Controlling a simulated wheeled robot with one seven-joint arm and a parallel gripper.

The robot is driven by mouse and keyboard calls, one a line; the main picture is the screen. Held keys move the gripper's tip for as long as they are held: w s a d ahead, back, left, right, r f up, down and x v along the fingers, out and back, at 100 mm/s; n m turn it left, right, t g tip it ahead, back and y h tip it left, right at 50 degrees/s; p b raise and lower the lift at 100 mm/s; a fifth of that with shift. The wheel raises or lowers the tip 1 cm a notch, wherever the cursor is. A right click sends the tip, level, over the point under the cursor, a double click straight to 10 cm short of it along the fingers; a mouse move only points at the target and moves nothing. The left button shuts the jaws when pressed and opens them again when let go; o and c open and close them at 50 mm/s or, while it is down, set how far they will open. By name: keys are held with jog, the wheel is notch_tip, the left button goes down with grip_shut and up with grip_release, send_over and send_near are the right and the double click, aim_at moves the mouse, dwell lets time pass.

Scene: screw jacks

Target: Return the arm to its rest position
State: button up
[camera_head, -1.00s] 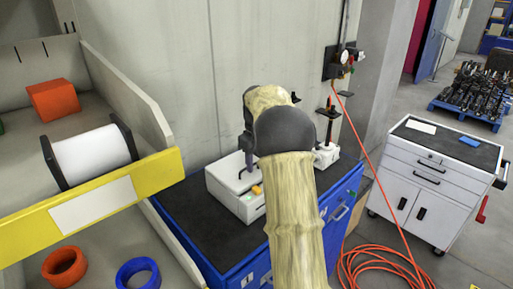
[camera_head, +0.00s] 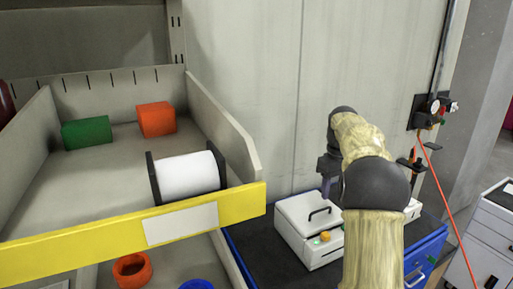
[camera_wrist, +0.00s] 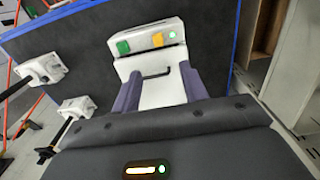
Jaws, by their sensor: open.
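My arm reaches forward over the blue bench in the head view, bent at a dark joint. My gripper (camera_head: 327,188) hangs above the white box (camera_head: 300,245) and is partly hidden by my arm. In the wrist view my gripper (camera_wrist: 161,84) has its two purple-grey fingers apart with nothing held between them. The white box (camera_wrist: 150,58), with a dark handle and green and yellow buttons, shows beyond and between the fingers. Two screw jacks with white bases, one farther (camera_wrist: 40,69) and one nearer (camera_wrist: 76,107), stand left of it.
The bench's dark top (camera_head: 262,250) is bare left of the box. A shelf with a yellow front edge (camera_head: 110,230) stands close on the left, holding a white roll (camera_head: 188,175), an orange block (camera_head: 156,120) and a green block (camera_head: 87,132). A red hose (camera_head: 450,205) hangs at right.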

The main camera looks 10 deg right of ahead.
jog(key=s+a+f+m+t, duration=0.1)
jog(key=s+a+f, duration=0.6)
jog(key=s, duration=0.5)
jog(key=s+a+f+m+t, duration=0.1)
jog(key=s+a+f+m, duration=0.1)
jog(key=s+a+f, duration=0.5)
jog(key=s+a, duration=0.5)
jog(key=shift+s+f+t, duration=0.25)
jog(key=shift+f+t, duration=0.05)
jog(key=shift+f, duration=0.1)
jog(key=shift+a, duration=0.1)
